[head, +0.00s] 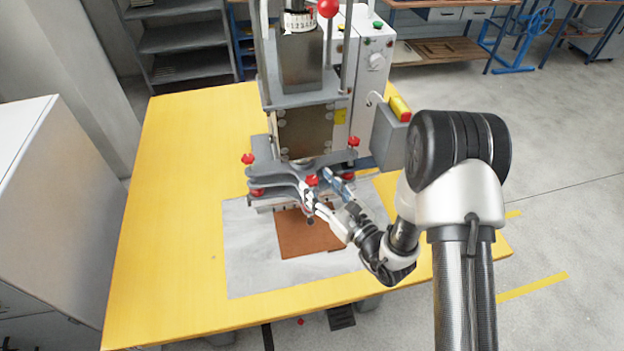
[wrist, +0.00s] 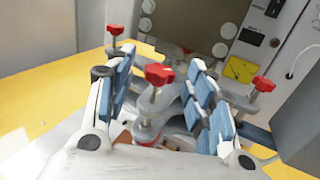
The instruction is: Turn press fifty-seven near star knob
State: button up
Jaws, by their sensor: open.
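The press (head: 305,130) stands at the back of the yellow table. Its lower plate carries three upper red star knobs. The near star knob (head: 312,180) is at the front middle, on a round grey boss. The left star knob (head: 247,158) and right star knob (head: 353,141) sit farther back. My gripper (head: 326,190) is open, reaching in from the right at the front of the press. In the wrist view, the near star knob (wrist: 158,74) is between the blue-padded fingers, with space visible on both sides. I cannot tell whether a finger touches it.
A brown sheet (head: 305,235) lies on a grey mat (head: 250,260) in front of the press. A grey box (head: 390,135) is fixed at the press's right side. A red ball handle (head: 328,8) is at the top. The table's left part is clear.

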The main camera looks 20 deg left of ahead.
aim_at(316, 184)
jog(key=shift+x, duration=1.65)
jog(key=shift+c, duration=0.5)
jog(key=c, duration=1)
